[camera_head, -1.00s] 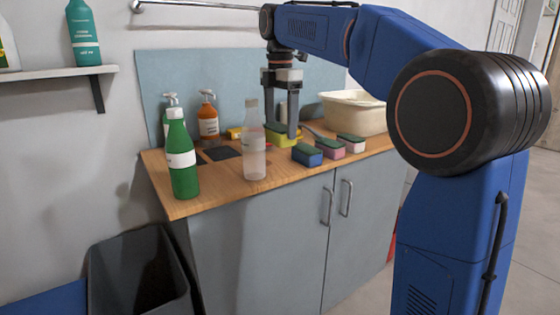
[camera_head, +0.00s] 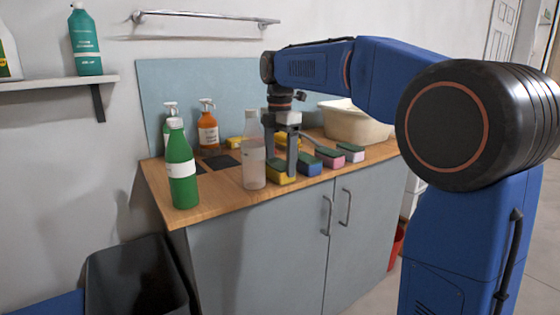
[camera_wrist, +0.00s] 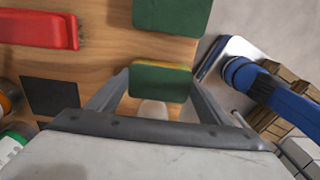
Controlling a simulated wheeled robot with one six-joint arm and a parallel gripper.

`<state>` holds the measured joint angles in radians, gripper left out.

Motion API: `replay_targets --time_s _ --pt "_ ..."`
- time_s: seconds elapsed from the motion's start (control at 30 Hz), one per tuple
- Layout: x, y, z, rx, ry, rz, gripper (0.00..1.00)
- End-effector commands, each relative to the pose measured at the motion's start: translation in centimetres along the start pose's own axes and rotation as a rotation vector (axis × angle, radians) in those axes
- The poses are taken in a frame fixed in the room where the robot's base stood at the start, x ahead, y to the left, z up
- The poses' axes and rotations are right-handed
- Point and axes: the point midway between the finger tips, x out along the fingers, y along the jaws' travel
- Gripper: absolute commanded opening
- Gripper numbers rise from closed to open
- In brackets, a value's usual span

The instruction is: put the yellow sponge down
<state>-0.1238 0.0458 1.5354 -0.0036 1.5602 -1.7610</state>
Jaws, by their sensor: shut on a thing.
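The yellow sponge (camera_head: 282,178) has a dark green scouring top and sits in line with the other sponges, at the left end of their row near the counter's front edge. My gripper (camera_head: 280,168) points down and is shut on it. In the wrist view the sponge's green top and thin yellow edge (camera_wrist: 160,83) show between my two fingers. The sponge is at or very near the wooden counter (camera_head: 212,206); I cannot tell whether it touches it.
Blue (camera_head: 310,167), pink (camera_head: 331,160) and pale pink (camera_head: 350,155) sponges stand to the right. A clear bottle (camera_head: 254,172) stands close on the left, a green bottle (camera_head: 182,170) beyond it. A cream basin (camera_head: 355,125) is behind right.

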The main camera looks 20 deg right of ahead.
Motion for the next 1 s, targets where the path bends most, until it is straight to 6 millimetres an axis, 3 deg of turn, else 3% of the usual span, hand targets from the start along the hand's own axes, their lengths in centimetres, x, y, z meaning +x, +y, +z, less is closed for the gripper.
replay_targets --time_s 0.1,0.13,0.2,0.63,1.0 --pt "0.3 0.0 0.0 0.0 0.0 -0.001 0.49" --pt "0.2 0.0 0.0 0.0 0.0 0.0 0.8" --pt "0.2 0.0 0.0 0.0 0.0 0.0 0.92" --pt "-0.7 0.1 0.0 0.0 0.0 0.001 0.92" --pt "-7.4 0.1 0.0 0.0 0.0 0.001 0.92"
